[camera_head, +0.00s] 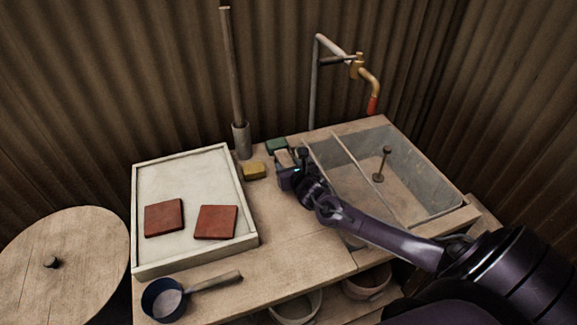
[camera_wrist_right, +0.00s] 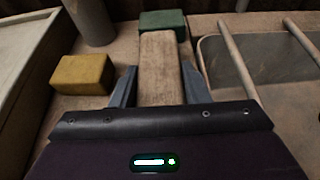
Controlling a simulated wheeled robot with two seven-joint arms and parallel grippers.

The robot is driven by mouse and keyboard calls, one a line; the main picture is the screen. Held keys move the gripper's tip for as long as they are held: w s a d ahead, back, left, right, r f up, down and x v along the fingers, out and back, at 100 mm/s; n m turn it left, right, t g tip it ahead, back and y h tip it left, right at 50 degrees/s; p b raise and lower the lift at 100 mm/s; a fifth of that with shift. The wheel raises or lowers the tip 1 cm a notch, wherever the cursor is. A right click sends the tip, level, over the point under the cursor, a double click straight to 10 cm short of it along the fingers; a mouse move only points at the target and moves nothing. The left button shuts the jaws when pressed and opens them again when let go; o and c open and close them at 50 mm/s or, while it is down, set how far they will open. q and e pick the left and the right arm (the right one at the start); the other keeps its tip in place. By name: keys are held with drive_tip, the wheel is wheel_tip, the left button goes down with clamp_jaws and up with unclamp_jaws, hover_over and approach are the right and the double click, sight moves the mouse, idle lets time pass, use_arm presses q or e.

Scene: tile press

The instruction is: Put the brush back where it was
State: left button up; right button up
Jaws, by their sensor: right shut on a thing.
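My right gripper (camera_head: 290,170) is over the worktop between the white tray and the sink. In the right wrist view its two fingers (camera_wrist_right: 160,88) are closed on the sides of a long pale wooden piece, which looks like the brush (camera_wrist_right: 160,55). The brush's far end reaches toward a green block (camera_wrist_right: 163,20). Its bristles are hidden, and I cannot tell whether it touches the worktop. My left gripper is not in view.
A yellow block (camera_head: 254,171) lies just left of my right gripper. A metal holder (camera_head: 241,140) with a tall stick stands behind it. The white tray (camera_head: 190,265) holds two red tiles (camera_head: 215,222). The sink (camera_head: 435,200) with rails is right; a blue pan (camera_head: 165,299) is in front.

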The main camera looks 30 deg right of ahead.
drive_tip(key=shift+r, duration=0.1)
drive_tip(key=o, duration=1.1)
drive_tip(key=shift+s, duration=0.15)
drive_tip(key=v, duration=1.1)
drive_tip(key=shift+s+a+r, duration=0.15)
drive_tip(key=shift+s, duration=0.2)
